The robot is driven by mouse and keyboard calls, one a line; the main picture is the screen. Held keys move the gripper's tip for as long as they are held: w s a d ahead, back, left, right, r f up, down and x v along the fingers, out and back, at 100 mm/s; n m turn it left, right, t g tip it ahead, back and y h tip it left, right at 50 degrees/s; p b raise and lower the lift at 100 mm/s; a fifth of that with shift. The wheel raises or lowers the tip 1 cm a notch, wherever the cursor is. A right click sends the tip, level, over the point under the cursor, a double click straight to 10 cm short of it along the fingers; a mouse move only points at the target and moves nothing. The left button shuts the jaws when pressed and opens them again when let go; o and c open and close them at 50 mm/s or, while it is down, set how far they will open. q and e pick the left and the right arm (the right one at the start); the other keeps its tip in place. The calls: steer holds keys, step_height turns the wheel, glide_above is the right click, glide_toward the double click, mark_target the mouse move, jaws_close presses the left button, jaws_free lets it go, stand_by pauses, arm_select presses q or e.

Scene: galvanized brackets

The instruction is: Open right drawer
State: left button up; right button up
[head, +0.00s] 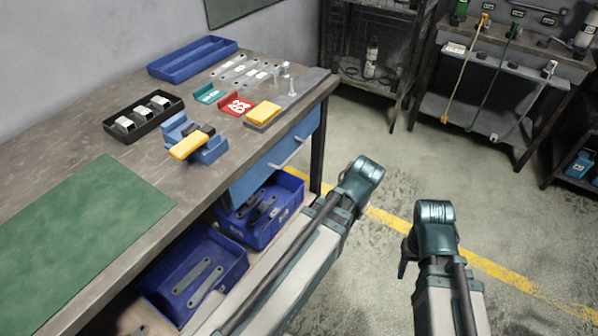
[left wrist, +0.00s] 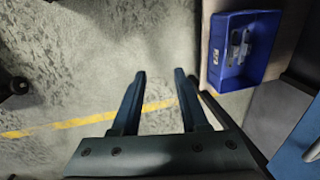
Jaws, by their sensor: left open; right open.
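A blue drawer front (head: 276,160) with a pale bar handle (head: 287,154) sits under the right end of the workbench. It looks shut, flush under the tabletop. Part of a blue front (left wrist: 301,140) with a handle also shows at the lower right edge of the left wrist view. My left gripper (left wrist: 160,74) is open and empty over the floor, apart from the drawer. In the head view its fingers are not clear. My right gripper (head: 404,262) shows only as a small dark part beside my right arm, away from the bench; its fingers are mostly hidden.
The workbench (head: 75,142) carries a green mat (head: 85,235), a black tray (head: 144,116), a blue tray (head: 193,58) and several brackets. Blue bins (head: 262,228) with metal plates stand on the shelf below the drawer. The floor (head: 400,160) right of the bench is clear.

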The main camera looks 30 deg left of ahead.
arm_select(q)
steer(key=w+a+f+y+b, duration=0.2)
steer(key=a+f+b, duration=0.2)
steer(key=f, duration=0.1)
steer(key=y+b, duration=0.2)
steer(key=y, duration=1)
glide_toward(293, 154)
steer(key=shift+t, duration=0.5)
steer(key=a, duration=0.3)
steer(key=a+f+b, duration=0.1)
steer(key=a, duration=0.2)
steer(key=a+f+b, duration=0.1)
steer(key=a, duration=0.3)
steer(key=shift+w+f, duration=0.15)
steer(key=shift+w, duration=0.1)
arm_select(e)
step_height(293, 154, down, 10)
steer(key=shift+f, duration=0.25)
steer(key=shift+d, duration=0.1)
arm_select(q)
jaws_close()
